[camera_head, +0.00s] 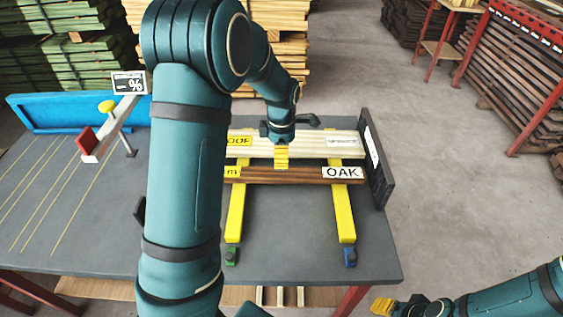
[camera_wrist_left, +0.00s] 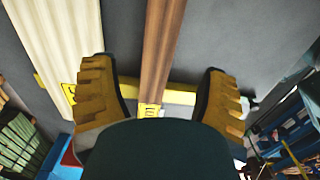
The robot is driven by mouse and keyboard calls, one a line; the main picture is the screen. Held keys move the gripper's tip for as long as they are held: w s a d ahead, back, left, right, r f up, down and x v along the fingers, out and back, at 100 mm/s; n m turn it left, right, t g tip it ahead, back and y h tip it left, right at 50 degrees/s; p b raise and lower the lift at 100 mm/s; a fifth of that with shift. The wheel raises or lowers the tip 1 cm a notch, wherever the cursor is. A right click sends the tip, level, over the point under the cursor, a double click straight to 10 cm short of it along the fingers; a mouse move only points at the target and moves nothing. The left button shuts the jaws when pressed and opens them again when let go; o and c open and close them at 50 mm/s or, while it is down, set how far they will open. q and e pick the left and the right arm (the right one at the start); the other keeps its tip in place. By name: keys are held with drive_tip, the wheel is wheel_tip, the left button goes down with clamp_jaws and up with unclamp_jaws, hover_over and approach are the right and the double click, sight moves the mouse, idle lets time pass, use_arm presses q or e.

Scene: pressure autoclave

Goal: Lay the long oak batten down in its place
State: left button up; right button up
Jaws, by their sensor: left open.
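The long brown oak batten (camera_head: 305,175), with a white OAK label at its right end, lies across two yellow bearers (camera_head: 238,210) (camera_head: 344,211) on the grey table. My arm hides its left part in the head view. My left gripper (camera_head: 281,158) points down over the batten, its yellow fingers open. In the left wrist view the oak batten (camera_wrist_left: 160,48) runs between the two spread fingers (camera_wrist_left: 159,92), with a gap on each side. My right gripper (camera_head: 384,306) is at the bottom edge, away from the table; its opening is unclear.
A pale batten (camera_head: 312,149) lies just behind the oak one. A dark upright plate (camera_head: 376,160) stands at the bearers' right. A blue-backed gauge with a red block (camera_head: 87,141) stands left on the table.

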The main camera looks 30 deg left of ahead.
use_arm(q)
drive_tip(key=shift+r+p, duration=0.45)
drive_tip(key=shift+r, duration=1.95)
